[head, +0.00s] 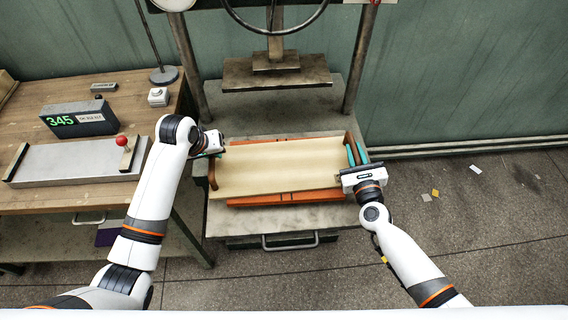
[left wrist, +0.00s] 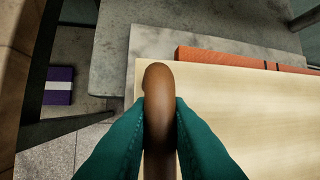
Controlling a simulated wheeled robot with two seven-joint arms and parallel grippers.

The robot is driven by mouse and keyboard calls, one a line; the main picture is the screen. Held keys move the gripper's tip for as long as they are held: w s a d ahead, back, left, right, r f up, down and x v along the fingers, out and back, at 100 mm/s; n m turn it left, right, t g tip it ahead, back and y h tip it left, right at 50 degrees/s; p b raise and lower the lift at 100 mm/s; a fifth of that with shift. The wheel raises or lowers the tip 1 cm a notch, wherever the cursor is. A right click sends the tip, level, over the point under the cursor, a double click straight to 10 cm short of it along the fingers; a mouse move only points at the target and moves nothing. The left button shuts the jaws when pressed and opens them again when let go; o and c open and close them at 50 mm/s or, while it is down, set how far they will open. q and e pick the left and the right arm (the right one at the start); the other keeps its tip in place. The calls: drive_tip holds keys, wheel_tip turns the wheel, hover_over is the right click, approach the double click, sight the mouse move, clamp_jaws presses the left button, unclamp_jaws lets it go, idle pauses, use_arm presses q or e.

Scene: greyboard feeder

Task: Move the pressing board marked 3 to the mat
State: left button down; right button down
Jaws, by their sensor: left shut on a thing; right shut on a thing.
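A pale wooden board (head: 280,166) with a brown handle at each end lies level over the press bed. No number shows on it, so I cannot tell its mark. My left gripper (head: 217,152) is shut on the left handle (head: 212,175); in the left wrist view its teal fingers (left wrist: 160,115) clasp the rounded brown handle (left wrist: 158,85). My right gripper (head: 357,153) is shut on the right handle, mostly hidden between its fingers. An orange-red slab (head: 285,198) shows beneath the board along its front and back edges. I cannot tell whether the board touches it. I cannot make out a separate mat.
The press plate (head: 277,72) hangs above and behind the board between two posts. The wooden table (head: 60,200) at left holds a metal plate (head: 75,165), a red-knobbed lever (head: 122,142) and a display reading 345 (head: 75,120). The floor at right is mostly clear.

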use_arm(q)
drive_tip(key=shift+r, duration=0.2)
use_arm(e)
drive_tip(key=shift+r, duration=0.15)
